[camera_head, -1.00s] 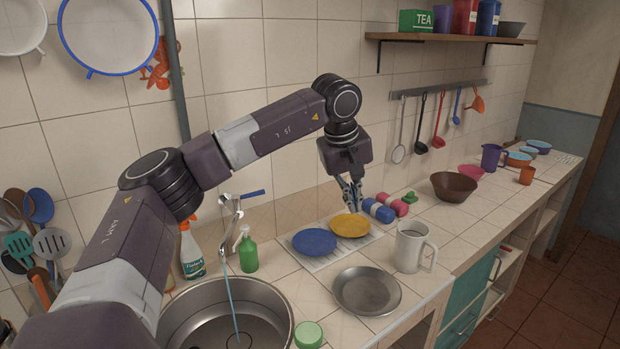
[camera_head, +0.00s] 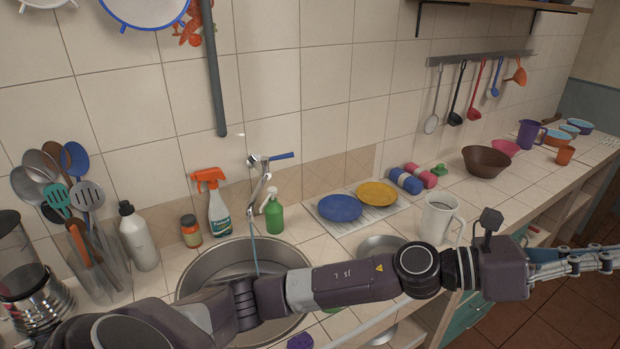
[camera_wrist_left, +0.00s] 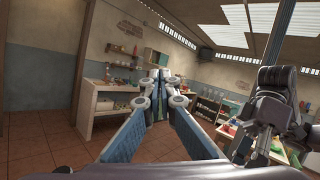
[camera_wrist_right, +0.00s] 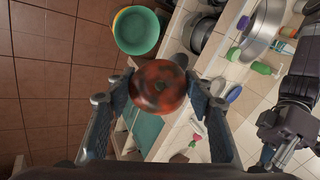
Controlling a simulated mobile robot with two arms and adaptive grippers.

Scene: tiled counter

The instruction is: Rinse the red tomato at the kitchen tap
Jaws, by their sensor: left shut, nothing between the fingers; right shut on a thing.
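The red tomato (camera_wrist_right: 158,88), with dark patches on its skin, is between the fingers of my right gripper (camera_wrist_right: 157,98) in the right wrist view. It is held out over the counter front and floor. The tap (camera_head: 262,185) is at the back of the sink (camera_head: 190,280), and a thin water stream (camera_head: 254,248) runs from it. My left gripper (camera_head: 600,262) is shut and empty at the right edge of the head view; its closed fingers also show in the left wrist view (camera_wrist_left: 160,85). The right gripper is outside the head view.
My left arm crosses in front of the sink and hides part of it. Blue (camera_head: 340,207) and yellow plates (camera_head: 377,193) and a white pitcher (camera_head: 440,218) are to the right.

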